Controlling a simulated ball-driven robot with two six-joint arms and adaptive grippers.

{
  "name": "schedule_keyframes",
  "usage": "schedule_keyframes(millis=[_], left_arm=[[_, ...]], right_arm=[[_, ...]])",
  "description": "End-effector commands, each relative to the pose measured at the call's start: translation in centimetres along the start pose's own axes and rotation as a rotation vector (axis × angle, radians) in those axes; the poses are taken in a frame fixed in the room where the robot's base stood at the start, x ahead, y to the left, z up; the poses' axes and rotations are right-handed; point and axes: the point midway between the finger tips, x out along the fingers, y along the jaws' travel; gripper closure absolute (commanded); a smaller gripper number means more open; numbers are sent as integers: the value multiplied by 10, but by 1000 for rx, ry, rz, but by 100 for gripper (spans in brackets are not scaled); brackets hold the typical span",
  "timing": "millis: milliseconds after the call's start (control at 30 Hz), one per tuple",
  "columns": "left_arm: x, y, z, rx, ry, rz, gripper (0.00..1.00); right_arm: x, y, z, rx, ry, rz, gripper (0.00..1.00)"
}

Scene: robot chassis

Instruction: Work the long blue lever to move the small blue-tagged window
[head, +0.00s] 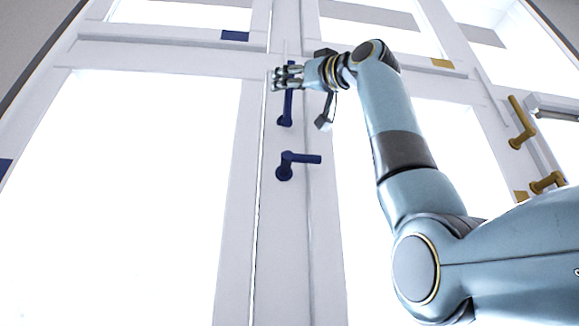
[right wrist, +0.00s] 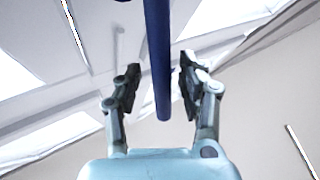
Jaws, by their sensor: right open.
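The long blue lever (head: 288,106) stands upright on the white middle frame post, its pivot at the bottom. My right gripper (head: 278,78) is at the lever's upper part. In the right wrist view the lever (right wrist: 158,60) runs down between the two open fingers of the right gripper (right wrist: 158,85), with a gap on either side. The small window's blue tag (head: 235,36) is on the frame at the upper left. I cannot tell from these views whether that window is open. My left gripper is not in view.
A shorter blue handle (head: 300,159) sticks out to the right below the long lever. A yellow lever (head: 521,122) and a yellow handle (head: 547,182) are on the right post. A yellow tag (head: 442,63) is at the upper right. Large bright panes fill the frames.

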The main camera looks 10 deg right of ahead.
Motion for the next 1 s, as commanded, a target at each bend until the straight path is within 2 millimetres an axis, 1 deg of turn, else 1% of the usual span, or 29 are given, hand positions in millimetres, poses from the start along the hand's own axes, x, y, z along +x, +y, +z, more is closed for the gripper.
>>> schedule_keyframes(millis=[133,233,367,600,700,833,1000], left_arm=[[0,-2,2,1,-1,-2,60],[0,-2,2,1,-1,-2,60],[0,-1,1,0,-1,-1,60],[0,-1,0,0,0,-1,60],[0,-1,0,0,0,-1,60],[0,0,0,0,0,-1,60],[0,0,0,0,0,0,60]], right_arm=[[-1,0,0,0,0,0,60],[-8,1,0,-1,0,1,60],[-30,0,0,-2,2,1,60],[-84,1,1,-3,-1,2,60],[-101,1,1,-3,-1,3,60],[-115,0,1,-2,-1,2,60],[-120,-1,1,0,-1,0,60]])
